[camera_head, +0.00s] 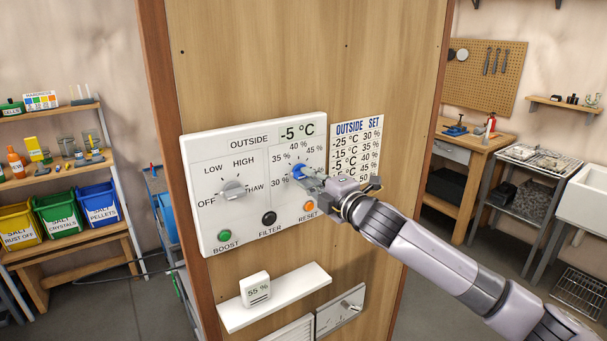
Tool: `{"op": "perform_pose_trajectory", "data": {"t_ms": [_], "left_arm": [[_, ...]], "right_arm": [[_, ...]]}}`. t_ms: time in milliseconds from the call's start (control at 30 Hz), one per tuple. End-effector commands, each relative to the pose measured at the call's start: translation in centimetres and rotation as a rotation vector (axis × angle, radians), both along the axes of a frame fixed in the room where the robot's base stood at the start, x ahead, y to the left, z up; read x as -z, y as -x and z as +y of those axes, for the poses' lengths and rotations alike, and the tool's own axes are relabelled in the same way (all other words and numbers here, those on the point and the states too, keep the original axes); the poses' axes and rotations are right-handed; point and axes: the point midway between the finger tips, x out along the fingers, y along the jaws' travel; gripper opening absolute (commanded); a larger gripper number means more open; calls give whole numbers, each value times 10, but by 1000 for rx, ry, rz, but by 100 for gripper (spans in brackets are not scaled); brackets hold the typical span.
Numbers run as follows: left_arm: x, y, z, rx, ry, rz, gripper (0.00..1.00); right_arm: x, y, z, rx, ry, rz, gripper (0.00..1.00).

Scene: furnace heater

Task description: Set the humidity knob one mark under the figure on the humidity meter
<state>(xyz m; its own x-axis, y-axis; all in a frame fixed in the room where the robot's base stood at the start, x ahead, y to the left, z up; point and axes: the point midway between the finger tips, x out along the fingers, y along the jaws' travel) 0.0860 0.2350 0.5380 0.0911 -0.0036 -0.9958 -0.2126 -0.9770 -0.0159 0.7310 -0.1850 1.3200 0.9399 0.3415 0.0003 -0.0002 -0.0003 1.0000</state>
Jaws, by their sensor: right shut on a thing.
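The humidity knob (298,172) is blue and sits on the right of the white control panel (215,147). Marks of 30 %, 35 %, 40 % and 45 % show around it; its right side is hidden behind my gripper, and I cannot tell where it points. My right gripper (306,175) is shut on this knob. The small white humidity meter (255,289) stands on a white shelf (290,305) below the panel and seems to read 55 %. My left gripper is not in view.
The panel display (297,131) reads -5 °C. A grey mode knob (233,189) and green, black and orange buttons are close by. An OUTSIDE/SET chart (357,150) hangs to the right, partly behind my gripper. A shelf with bins stands left, workbenches right.

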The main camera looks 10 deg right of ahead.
Motion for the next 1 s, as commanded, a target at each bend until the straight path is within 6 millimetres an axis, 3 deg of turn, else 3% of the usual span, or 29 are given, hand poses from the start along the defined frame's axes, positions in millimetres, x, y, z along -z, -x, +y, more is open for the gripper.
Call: {"op": "perform_pose_trajectory", "data": {"t_ms": [467,733,1000], "left_arm": [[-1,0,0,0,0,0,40],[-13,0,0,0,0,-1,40],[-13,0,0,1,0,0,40]], "right_arm": [[1,0,0,0,-11,6,0],[0,0,1,0,-327,123,0],[1,0,0,1,-378,140,0]]}}
